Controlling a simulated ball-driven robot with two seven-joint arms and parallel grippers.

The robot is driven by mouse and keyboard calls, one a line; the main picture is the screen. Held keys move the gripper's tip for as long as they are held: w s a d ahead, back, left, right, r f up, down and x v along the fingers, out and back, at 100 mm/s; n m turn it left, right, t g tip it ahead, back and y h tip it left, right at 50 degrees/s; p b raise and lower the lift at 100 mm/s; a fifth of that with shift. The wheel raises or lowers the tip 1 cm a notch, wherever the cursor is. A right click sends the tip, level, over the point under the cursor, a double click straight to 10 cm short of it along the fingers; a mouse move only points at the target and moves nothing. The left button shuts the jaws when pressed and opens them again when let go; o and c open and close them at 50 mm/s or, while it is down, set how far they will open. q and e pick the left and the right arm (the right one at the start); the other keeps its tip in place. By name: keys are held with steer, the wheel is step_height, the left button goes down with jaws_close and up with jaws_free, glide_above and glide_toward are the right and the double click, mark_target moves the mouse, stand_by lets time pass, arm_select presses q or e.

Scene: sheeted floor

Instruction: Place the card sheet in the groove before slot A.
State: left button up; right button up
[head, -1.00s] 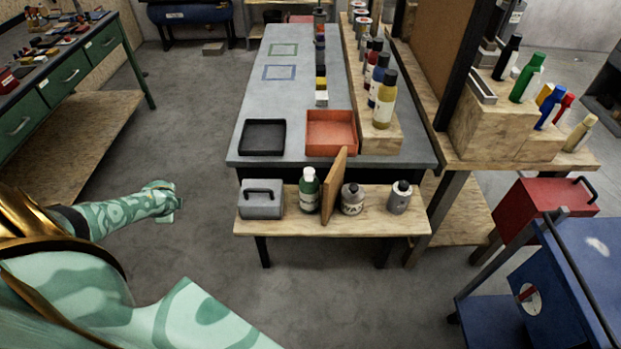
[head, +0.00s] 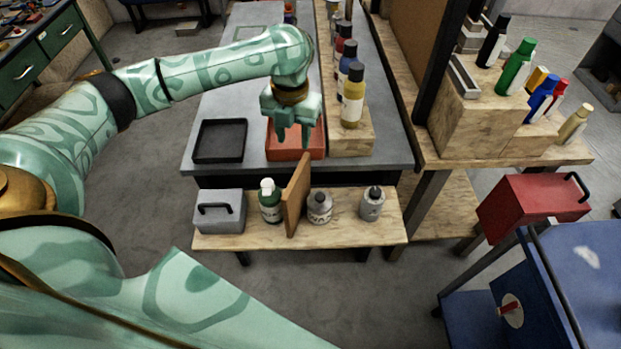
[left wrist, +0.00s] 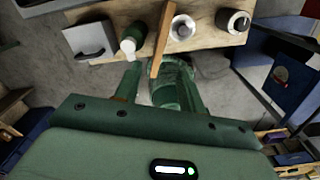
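A thin brown sheet (head: 297,196) stands upright, slightly tilted, on a low wooden shelf (head: 345,232), between a green bottle (head: 270,202) and a grey bottle (head: 319,208). I cannot tell whether it is the card sheet or a fixed divider. My left gripper (head: 293,137) is open and empty, fingers pointing down, in front of the orange tray in the head view. In the left wrist view the sheet (left wrist: 161,42) shows beyond and between the spread fingers (left wrist: 160,92), apart from them. The groove and slot A's label cannot be made out. My right gripper is not in view.
A grey box with a handle (head: 219,212) stands at the shelf's left and another grey bottle (head: 372,204) at its right. Behind lie a black tray (head: 220,158) and an orange tray (head: 284,154). Several bottles stand in a row on a wooden block (head: 352,142).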

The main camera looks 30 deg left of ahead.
arm_select(q)
steer(key=b, duration=0.3)
glide_above(296, 174)
steer(key=s, duration=0.1)
step_height(296, 174, down, 6)
steer(key=shift+s+f, duration=0.1)
steer(key=f, duration=0.1)
steer(key=w+f, duration=0.1)
steer(key=f, duration=0.1)
steer(key=shift+f+b, duration=0.25)
steer(key=shift+b, duration=0.1)
steer(key=shift+s+f, duration=0.15)
steer(key=shift+f, duration=0.55)
steer(key=f+b, duration=0.1)
steer(key=f, duration=0.1)
steer(key=f+b, duration=0.1)
steer(key=f, duration=0.1)
steer(key=shift+w+f+b, duration=0.2)
steer(key=shift+f+b, duration=0.1)
steer(key=shift+f, duration=0.1)
steer(key=shift+r, duration=0.1)
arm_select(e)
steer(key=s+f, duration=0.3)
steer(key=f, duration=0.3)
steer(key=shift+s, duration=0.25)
arm_select(q)
jaws_close()
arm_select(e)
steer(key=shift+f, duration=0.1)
